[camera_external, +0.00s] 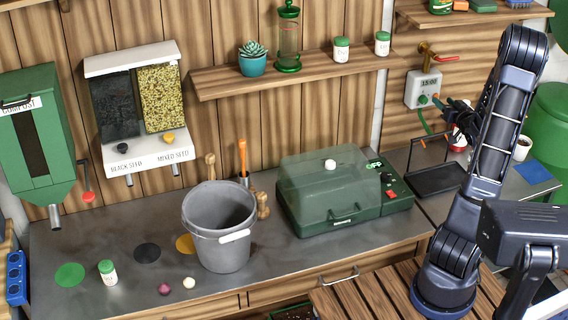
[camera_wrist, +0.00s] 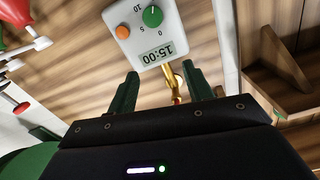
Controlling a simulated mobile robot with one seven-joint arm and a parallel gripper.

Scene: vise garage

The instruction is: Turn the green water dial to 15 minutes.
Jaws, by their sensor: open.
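In the wrist view the timer appears upside down, with the green dial (camera_wrist: 152,16), an orange button (camera_wrist: 122,32), the display (camera_wrist: 157,54) and printed numbers 10, 5 and 0. My gripper (camera_external: 443,103) is just right of the timer in the external view. In the wrist view my gripper (camera_wrist: 160,74) has its dark green fingers spread, apart from the dial, with nothing between them.
A brass tap (camera_external: 428,50) is above the timer and a green hose (camera_external: 424,122) hangs below it. A black tray (camera_external: 436,179) lies on the bench underneath. A green propagator (camera_external: 340,195) and a grey bucket (camera_external: 218,225) stand to the left. A wooden shelf (camera_wrist: 280,70) shows at the right in the wrist view.

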